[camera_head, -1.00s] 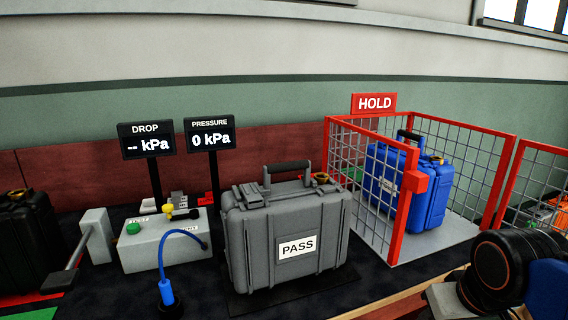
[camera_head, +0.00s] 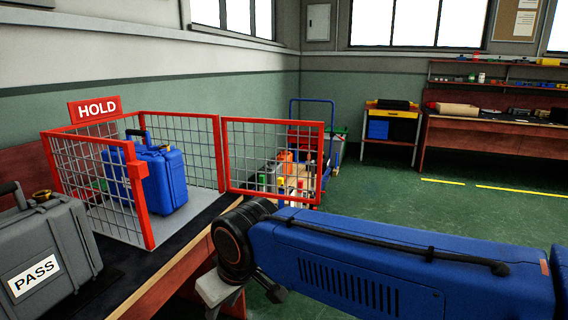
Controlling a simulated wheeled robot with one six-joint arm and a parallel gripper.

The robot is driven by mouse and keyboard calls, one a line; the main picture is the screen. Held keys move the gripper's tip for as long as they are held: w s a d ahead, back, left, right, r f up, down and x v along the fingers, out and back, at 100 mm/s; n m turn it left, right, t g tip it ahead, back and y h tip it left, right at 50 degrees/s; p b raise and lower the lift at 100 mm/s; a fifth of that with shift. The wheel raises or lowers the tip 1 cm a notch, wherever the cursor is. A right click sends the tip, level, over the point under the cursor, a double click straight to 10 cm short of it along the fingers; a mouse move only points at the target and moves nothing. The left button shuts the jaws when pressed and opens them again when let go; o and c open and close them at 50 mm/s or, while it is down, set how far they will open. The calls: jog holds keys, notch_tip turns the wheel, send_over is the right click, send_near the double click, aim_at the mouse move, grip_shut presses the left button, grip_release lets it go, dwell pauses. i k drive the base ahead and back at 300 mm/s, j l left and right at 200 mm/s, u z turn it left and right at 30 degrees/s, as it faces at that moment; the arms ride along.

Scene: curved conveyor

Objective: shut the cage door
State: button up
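The cage (camera_head: 131,158) is red-framed with grey mesh and stands at the left on the bench, under a red HOLD sign (camera_head: 94,109). A blue case (camera_head: 163,180) stands upright inside it. The cage door (camera_head: 272,121), a red-framed mesh panel, stands open, swung out to the right from the cage's right rear post. The cage's near right side is open. A red block sits on the near front post.
A grey case labelled PASS (camera_head: 60,245) stands on the bench left of the cage. Behind the door is a blue-framed trolley (camera_head: 333,125) with several items. A workbench (camera_head: 490,135) and a small table stand at the back right. The green floor between is clear.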

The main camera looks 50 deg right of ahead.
aim_at(310, 137)
jog(key=k+u, duration=0.35)
jog(key=k+j+u, duration=0.3)
jog(key=k, duration=0.2)
jog(key=l+u, duration=0.7)
jog(key=k+l+u, duration=0.15)
jog(key=l+u, duration=0.15)
jog(key=k+l, duration=0.15)
jog(key=l, duration=0.4)
jog(key=k+l, duration=0.2)
jog(key=l, duration=0.35)
jog(key=k+l, duration=0.15)
jog(key=l, duration=0.4)
jog(key=k+l, duration=0.2)
jog(key=l, duration=0.35)
jog(key=k+l, duration=0.15)
jog(key=l, duration=0.4)
jog(key=k+l, duration=0.2)
jog(key=l, duration=0.35)
jog(key=k+l, duration=0.15)
jog(key=l, duration=0.45)
jog(key=k+l, duration=0.2)
jog(key=l, duration=0.35)
jog(key=k+l, duration=0.1)
jog(key=k, duration=0.25)
jog(key=k+l, duration=0.1)
jog(key=k, duration=0.25)
